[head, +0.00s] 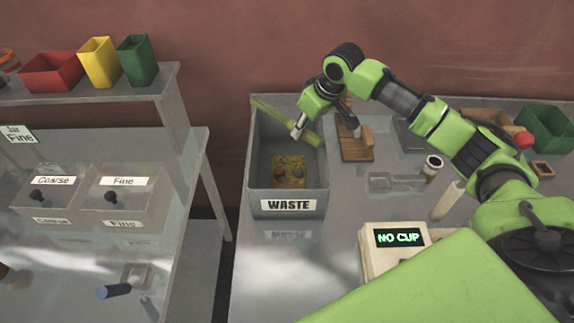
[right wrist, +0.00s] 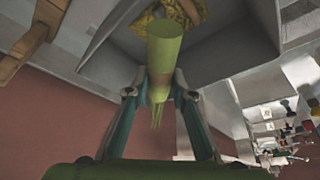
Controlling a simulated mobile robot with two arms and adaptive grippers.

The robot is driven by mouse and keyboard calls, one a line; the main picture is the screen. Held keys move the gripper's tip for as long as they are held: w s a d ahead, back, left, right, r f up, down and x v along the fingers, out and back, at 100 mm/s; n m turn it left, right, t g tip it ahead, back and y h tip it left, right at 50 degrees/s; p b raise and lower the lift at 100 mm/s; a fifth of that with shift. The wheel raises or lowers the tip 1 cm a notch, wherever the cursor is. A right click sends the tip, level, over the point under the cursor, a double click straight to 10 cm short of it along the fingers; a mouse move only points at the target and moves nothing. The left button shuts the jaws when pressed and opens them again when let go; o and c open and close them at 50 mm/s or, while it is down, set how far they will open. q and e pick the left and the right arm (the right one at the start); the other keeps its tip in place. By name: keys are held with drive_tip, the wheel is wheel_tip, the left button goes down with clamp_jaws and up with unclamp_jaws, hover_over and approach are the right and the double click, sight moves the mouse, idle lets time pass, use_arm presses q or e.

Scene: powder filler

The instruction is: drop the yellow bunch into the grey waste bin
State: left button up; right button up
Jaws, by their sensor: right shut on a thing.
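The yellow bunch (head: 278,114) is a long yellow-green bundle, seen slantwise across the far part of the mouth of the grey waste bin (head: 262,177). My right gripper (head: 302,129) is shut on it. In the right wrist view the bunch (right wrist: 172,52) sits between the fingers of my right gripper (right wrist: 158,85), with a brownish band around it and thin strands at its near end. The bin (right wrist: 225,50) shows beyond it there. Whether the bunch touches the bin's rim is unclear. My left gripper is out of view.
Inside the bin lie a crumpled yellow thing (head: 290,164) and small reddish items. A wooden stand (head: 357,147) is right of the bin. A device reading "NO CUP" (head: 393,250) stands in front. Another table with labelled boxes (head: 124,195) is at the left, across a gap.

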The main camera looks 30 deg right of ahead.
drive_tip(key=o, duration=1.1)
drive_tip(key=shift+c, duration=0.2)
drive_tip(key=shift+s+r, duration=0.1)
drive_tip(key=shift+r, duration=0.1)
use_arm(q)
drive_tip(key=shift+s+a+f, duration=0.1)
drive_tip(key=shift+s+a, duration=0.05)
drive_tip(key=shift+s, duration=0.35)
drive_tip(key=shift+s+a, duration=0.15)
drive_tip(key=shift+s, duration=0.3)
use_arm(e)
drive_tip(key=v, duration=1.1)
drive_tip(key=shift+d+r, duration=0.15)
drive_tip(key=shift+r, duration=0.15)
